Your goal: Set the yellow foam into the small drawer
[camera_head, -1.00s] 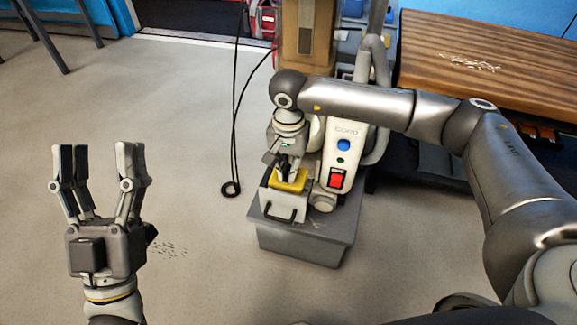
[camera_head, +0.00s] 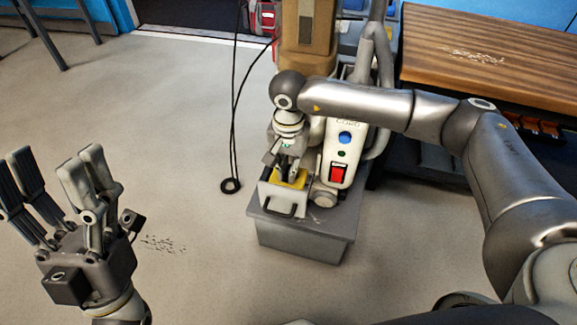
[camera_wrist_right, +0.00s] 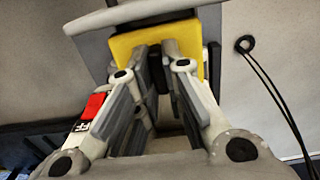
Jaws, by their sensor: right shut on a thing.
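The yellow foam (camera_head: 299,178) is a small block in the small drawer (camera_head: 271,198), just behind its pale front with a dark handle. The front hides the foam's lower part, so I cannot tell whether it rests on the bottom. My right gripper (camera_head: 288,174) points down and is shut on the foam. In the right wrist view the foam (camera_wrist_right: 126,49) shows around the fingertips, with the drawer front (camera_wrist_right: 92,18) beyond it. My left gripper (camera_head: 50,165) is open and empty at the far left, away from the drawer.
The drawer sits on a grey bin-like base (camera_head: 307,240) beside a white machine (camera_head: 343,145) with a red switch. A black cable (camera_head: 234,130) hangs to the left. A wooden bench (camera_head: 490,60) stands at the right.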

